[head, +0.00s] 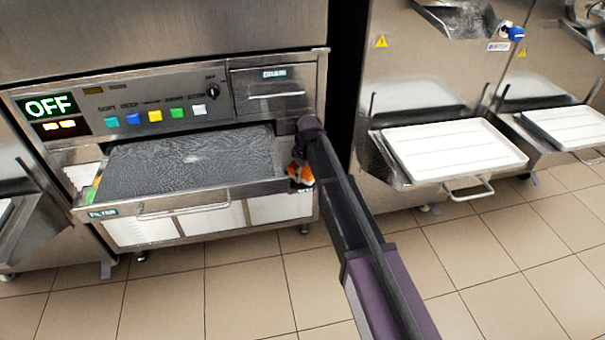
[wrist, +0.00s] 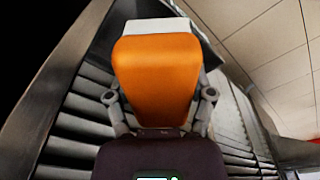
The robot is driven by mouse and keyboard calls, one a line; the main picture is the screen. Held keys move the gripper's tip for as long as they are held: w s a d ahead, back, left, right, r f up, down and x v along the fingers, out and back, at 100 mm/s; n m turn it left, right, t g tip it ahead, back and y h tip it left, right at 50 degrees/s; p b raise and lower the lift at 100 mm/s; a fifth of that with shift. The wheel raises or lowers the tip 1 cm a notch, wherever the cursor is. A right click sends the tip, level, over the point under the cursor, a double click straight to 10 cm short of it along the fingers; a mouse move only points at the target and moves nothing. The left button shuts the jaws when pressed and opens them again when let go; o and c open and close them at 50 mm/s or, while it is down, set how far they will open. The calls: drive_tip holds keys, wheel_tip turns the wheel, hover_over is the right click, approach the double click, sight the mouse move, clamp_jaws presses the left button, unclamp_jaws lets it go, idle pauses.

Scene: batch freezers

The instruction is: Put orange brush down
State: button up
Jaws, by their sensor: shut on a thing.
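The orange brush (wrist: 155,65) fills the middle of the wrist view, with a white part at its far end. My gripper (wrist: 159,100) is shut on it, one finger on each side. In the head view the brush (head: 301,174) shows as a small orange and white patch at the right end of the open filter drawer (head: 205,199), partly hidden by my arm. I cannot tell whether it touches the drawer or the machine.
The drawer holds a dark patterned surface (head: 190,160). Above it is a control panel with an OFF display (head: 45,106) and coloured buttons. White trays (head: 455,150) stand on the freezers at right. Tiled floor (head: 250,285) lies clear in front. Grey slats (wrist: 85,100) flank the brush.

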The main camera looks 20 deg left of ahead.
drive_tip(key=shift+f+b, duration=0.55)
drive_tip(key=shift+f, duration=0.05)
drive_tip(key=o, duration=1)
drive_tip(key=shift+c, duration=0.2)
drive_tip(key=shift+r+p, duration=0.25)
drive_tip(key=shift+p, duration=0.05)
drive_tip(key=r+p, duration=0.8)
drive_tip(key=d+r+p, duration=0.1)
drive_tip(key=r+p, duration=0.3)
drive_tip(key=shift+s+r+p, duration=0.2)
drive_tip(key=shift+r+p, duration=0.15)
drive_tip(key=shift+r, duration=0.05)
